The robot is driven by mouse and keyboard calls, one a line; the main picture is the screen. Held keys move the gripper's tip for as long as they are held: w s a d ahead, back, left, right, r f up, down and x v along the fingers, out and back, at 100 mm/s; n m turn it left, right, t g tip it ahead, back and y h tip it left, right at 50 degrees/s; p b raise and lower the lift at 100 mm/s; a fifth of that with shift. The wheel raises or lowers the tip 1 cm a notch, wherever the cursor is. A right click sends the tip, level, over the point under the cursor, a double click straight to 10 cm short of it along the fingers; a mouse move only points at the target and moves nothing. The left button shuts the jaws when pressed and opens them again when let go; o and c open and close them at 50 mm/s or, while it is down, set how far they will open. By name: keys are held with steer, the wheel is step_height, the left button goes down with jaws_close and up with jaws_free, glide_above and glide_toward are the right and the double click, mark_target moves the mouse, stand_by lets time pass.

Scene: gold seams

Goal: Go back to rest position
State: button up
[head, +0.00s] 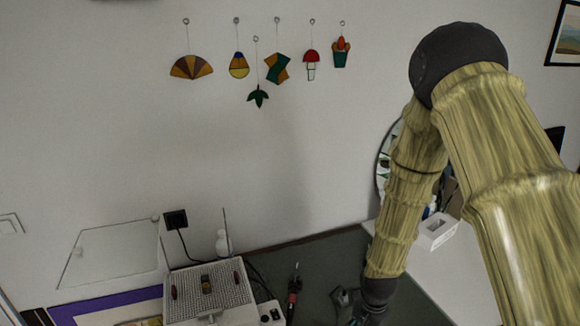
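My arm reaches down from the upper right in the head view. Its dark wrist and my gripper (352,304) are low over the dark grey worktop (330,262), at the bottom edge of the picture. The fingers are partly cut off by that edge and small, so I cannot tell whether they are open or shut, or whether they hold anything.
A white gridded machine (238,291) stands left of my gripper, and a red-and-black tool (294,285) lies between them. A white box (437,231) is behind my arm. Several stained-glass ornaments, including a brown fan (191,67), hang on the wall.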

steer(key=s+d+f+n, duration=0.1)
steer(key=s+f+n, duration=0.55)
steer(key=s, duration=0.75)
steer(key=s+d+f+n, duration=0.25)
steer(key=s+f, duration=0.65)
steer(key=s, duration=0.5)
step_height(320, 180, down, 10)
steer(key=b, duration=1)
steer(key=shift+s+a+r+n, duration=0.15)
steer(key=shift+a+r+n, duration=0.05)
steer(key=shift+a+n, duration=0.2)
